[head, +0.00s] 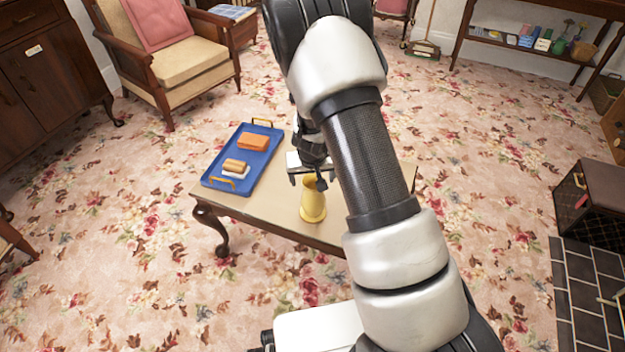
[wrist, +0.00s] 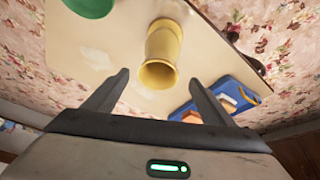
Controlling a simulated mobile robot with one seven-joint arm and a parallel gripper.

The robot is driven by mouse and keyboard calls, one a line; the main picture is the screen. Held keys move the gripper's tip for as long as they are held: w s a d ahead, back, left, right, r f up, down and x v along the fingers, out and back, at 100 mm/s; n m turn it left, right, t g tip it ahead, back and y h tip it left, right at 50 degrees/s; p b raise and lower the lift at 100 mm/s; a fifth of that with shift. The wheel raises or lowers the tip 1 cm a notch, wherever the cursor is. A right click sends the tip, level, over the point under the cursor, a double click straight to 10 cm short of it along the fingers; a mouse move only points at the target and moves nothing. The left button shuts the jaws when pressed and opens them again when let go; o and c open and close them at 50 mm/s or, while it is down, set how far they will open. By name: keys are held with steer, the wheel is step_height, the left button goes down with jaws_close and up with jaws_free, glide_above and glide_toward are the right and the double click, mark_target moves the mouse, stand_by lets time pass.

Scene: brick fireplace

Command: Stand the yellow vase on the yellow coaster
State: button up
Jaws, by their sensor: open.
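The yellow vase (head: 313,205) stands upright on the small table, near its front edge in the head view. In the wrist view the vase (wrist: 164,42) shows with its round mouth toward the camera. My gripper (head: 308,180) is at the vase's top in the head view. In the wrist view its two fingers (wrist: 160,80) are spread wide, with the vase's mouth appearing between and beyond the tips. No contact is visible. I cannot make out the yellow coaster in either view; my arm hides the right part of the table.
A blue tray (head: 214,178) with an orange block (head: 254,142) and a tan block (head: 235,166) lies on the table's left side. A round green thing (wrist: 90,5) shows at the wrist view's top edge. An armchair (head: 185,62) stands behind on the flowered carpet.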

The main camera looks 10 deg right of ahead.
steer(key=s+a+r+y+p, duration=0.15)
steer(key=s+r, duration=0.35)
steer(key=r, duration=0.8)
steer(key=s+a+r+y, duration=0.2)
steer(key=s+a+r, duration=0.15)
steer(key=r, duration=0.85)
steer(key=s+d+r, duration=0.2)
steer(key=s+r, duration=0.2)
steer(key=s, duration=0.3)
steer(key=s+d+r+h, duration=0.1)
steer(key=s+r, duration=0.3)
steer(key=s, duration=0.3)
steer(key=s+d+r+n+t+h, duration=0.1)
steer(key=s+d+r, duration=0.1)
steer(key=s+r, duration=0.2)
steer(key=s, duration=0.3)
steer(key=shift+s+d, duration=0.25)
steer(key=shift+d, duration=0.05)
